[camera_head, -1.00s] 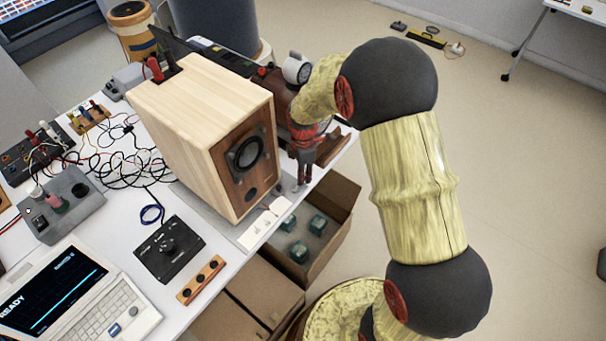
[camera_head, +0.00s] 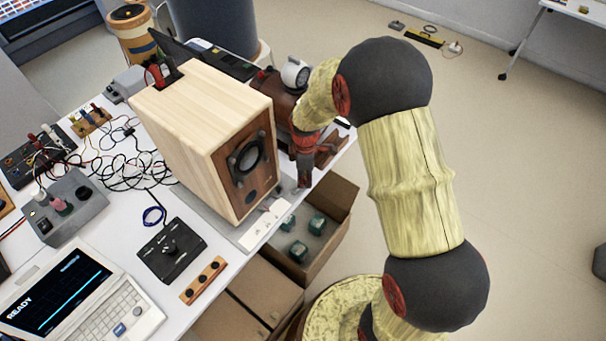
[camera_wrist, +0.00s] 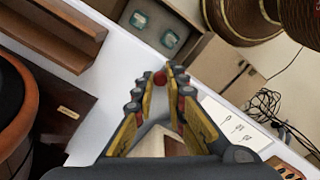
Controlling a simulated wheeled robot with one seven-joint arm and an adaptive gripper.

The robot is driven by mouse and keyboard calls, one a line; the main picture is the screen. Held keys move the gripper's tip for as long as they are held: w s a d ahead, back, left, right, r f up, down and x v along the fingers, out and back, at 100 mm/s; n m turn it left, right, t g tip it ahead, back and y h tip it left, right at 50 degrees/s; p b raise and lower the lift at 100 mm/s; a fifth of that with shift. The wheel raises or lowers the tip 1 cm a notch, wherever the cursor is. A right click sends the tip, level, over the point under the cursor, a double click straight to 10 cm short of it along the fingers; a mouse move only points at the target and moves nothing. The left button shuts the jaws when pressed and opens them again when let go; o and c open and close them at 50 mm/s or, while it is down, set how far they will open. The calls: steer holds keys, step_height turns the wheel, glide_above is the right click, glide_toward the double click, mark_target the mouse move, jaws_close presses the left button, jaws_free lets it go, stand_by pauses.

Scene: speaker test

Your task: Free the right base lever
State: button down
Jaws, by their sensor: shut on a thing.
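The wooden speaker (camera_head: 190,125) stands upright on a grey base (camera_head: 232,226) at the table's edge, its dark driver facing front right. My gripper (camera_head: 303,184) points down beside the base's right end, just right of the speaker. In the wrist view my gripper (camera_wrist: 157,80) has its fingers drawn close together. A small red knob (camera_wrist: 160,78) shows between the fingertips; I take it as the right base lever, gripped. Its shaft is hidden. The pale cabinet (camera_wrist: 158,138) shows between the fingers, nearer the palm.
A white labelled card (camera_head: 264,224) lies in front of the speaker. An open cardboard box (camera_head: 335,222) with several green blocks stands below the table edge. Tangled cables, a black control box (camera_head: 170,250) and a laptop (camera_head: 78,300) fill the table's left.

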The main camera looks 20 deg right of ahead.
steer(key=shift+s+a+m+p, duration=0.1)
steer(key=shift+s+m+p, duration=0.7)
steer(key=shift+m, duration=0.95)
steer(key=shift+s+a+m+p, duration=0.15)
steer(key=shift+s+m+p, duration=0.6)
steer(key=shift+m, duration=1.05)
steer(key=shift+s+a+m+p, duration=0.1)
steer(key=shift+s+m+p, duration=0.35)
steer(key=shift+m+p, duration=1)
steer(key=shift+m+b, duration=0.35)
steer(key=shift+m, duration=0.05)
steer(key=c, duration=1.8)
jaws_free()
step_height(320, 180, up, 12)
